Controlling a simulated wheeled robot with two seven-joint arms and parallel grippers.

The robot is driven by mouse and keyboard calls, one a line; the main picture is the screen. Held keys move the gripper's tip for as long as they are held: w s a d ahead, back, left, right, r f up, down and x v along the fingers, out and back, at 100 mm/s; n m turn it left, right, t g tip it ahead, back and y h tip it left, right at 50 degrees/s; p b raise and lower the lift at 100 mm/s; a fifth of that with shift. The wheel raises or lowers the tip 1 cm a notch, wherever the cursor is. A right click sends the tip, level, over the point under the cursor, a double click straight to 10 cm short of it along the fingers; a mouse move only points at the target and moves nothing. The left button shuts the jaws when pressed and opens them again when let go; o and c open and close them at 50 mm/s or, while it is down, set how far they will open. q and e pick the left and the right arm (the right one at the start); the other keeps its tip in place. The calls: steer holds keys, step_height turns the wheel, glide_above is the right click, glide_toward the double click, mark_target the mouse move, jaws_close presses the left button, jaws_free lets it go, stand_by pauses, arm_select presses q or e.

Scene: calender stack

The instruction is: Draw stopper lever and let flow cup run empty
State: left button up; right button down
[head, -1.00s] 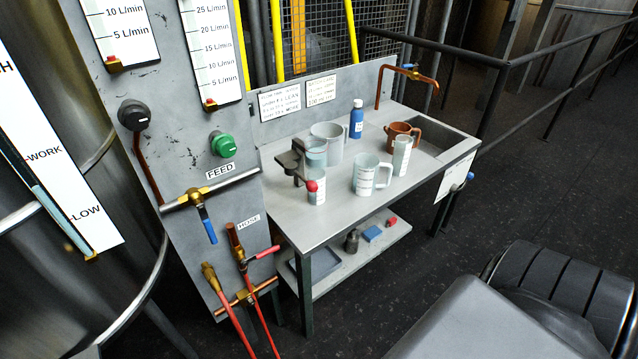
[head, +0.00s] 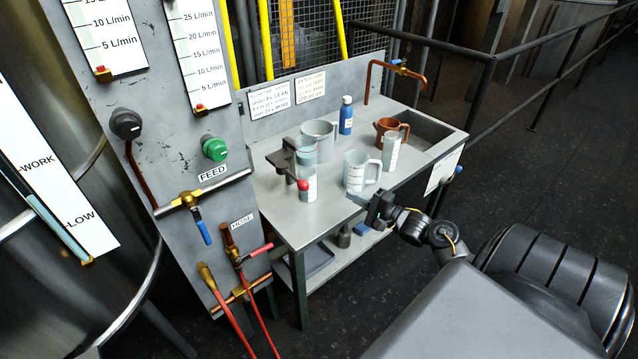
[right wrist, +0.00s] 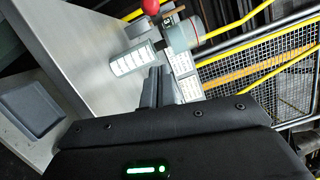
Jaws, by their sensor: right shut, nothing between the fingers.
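The flow cup (head: 306,157) is a pale translucent cup held in a dark stand (head: 281,160) on the grey bench. The stopper lever ends in a red ball knob (head: 303,185), which also shows at the top of the right wrist view (right wrist: 151,6). A labelled clear beaker (head: 309,191) stands below the flow cup; the level inside either cannot be read. My right gripper (head: 357,199) is shut and empty at the bench's front edge, to the right of the knob and apart from it. Its closed fingers (right wrist: 153,86) show in the right wrist view. My left gripper is not in view.
A clear handled jug (head: 356,171) stands close behind the right gripper. A grey mug (head: 318,138), blue bottle (head: 346,115), copper jug (head: 388,131) and clear cylinder (head: 391,151) stand farther back. A valve panel (head: 180,150) is at left. The bench front (head: 290,222) is clear.

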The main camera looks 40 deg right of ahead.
mark_target(293, 177)
steer(key=w+a+r+p, duration=0.1)
steer(key=w+a+p, duration=0.1)
steer(key=w+a, duration=0.4)
steer(key=d+x, duration=0.1)
steer(key=x, duration=0.2)
steer(key=shift+w+a+p, duration=0.2)
steer(key=shift+w+p, duration=0.1)
steer(key=shift+w, duration=0.2)
